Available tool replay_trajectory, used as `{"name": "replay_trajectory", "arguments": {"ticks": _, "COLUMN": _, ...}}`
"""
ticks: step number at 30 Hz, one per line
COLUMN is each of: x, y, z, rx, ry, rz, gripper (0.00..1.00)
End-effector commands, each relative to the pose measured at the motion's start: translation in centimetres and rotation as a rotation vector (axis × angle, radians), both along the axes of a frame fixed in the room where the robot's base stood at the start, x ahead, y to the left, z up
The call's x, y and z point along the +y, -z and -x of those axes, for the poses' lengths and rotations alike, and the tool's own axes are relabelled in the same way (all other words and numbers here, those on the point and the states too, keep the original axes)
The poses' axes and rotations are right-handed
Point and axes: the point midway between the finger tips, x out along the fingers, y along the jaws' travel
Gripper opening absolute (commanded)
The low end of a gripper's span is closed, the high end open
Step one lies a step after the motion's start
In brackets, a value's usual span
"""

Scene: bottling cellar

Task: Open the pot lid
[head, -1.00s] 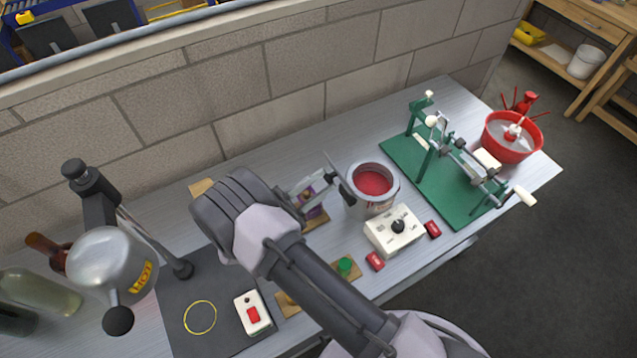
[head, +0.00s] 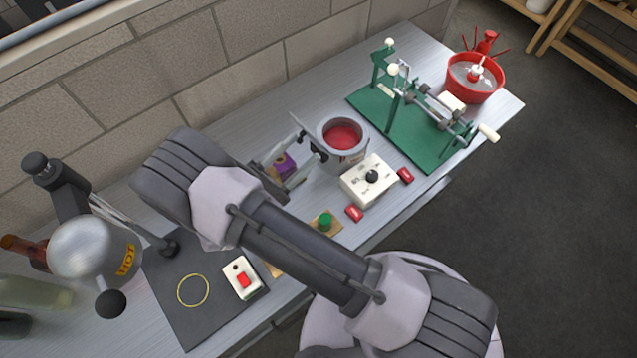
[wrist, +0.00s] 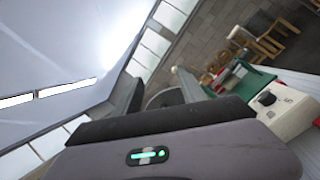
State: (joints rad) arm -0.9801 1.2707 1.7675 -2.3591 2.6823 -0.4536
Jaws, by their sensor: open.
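The pot (head: 357,156) is a grey round vessel with red contents, standing near the middle of the bench in the head view. Its lid (head: 318,149) appears as a thin plate seen nearly edge-on, standing up at the pot's left rim, so the red contents are uncovered. My gripper (head: 297,162) is open, just left of the lid and partly hidden behind my arm. I cannot tell whether it touches the lid. In the wrist view a grey disc, probably the lid (wrist: 166,98), shows between the fingers.
A white control box (head: 368,181) with a black knob stands right in front of the pot. A green-based machine (head: 405,125) and red tub (head: 476,85) stand to the right. A purple object (head: 284,164) lies near my gripper. A dark mat (head: 200,325) is front left.

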Motion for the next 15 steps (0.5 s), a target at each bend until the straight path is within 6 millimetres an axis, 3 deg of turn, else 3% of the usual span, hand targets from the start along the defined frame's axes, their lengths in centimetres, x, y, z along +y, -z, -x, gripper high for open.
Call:
{"name": "replay_trajectory", "arguments": {"ticks": 3, "x": -1.4, "y": -0.5, "z": 3.7, "rx": 0.003, "ry": -0.003, "rz": 0.005, "gripper": 0.48}}
{"name": "replay_trajectory", "arguments": {"ticks": 7, "x": -2.7, "y": -0.7, "z": 7.0, "rx": 0.003, "ry": -0.004, "rz": 0.004, "gripper": 0.48}}
{"name": "replay_trajectory", "arguments": {"ticks": 10, "x": -3.5, "y": -0.9, "z": 8.8, "rx": 0.001, "ry": -0.004, "rz": 0.003, "gripper": 0.48}}
{"name": "replay_trajectory", "arguments": {"ticks": 15, "x": -4.0, "y": -1.0, "z": 10.1, "rx": 0.0, "ry": -0.001, "rz": 0.001, "gripper": 0.48}}
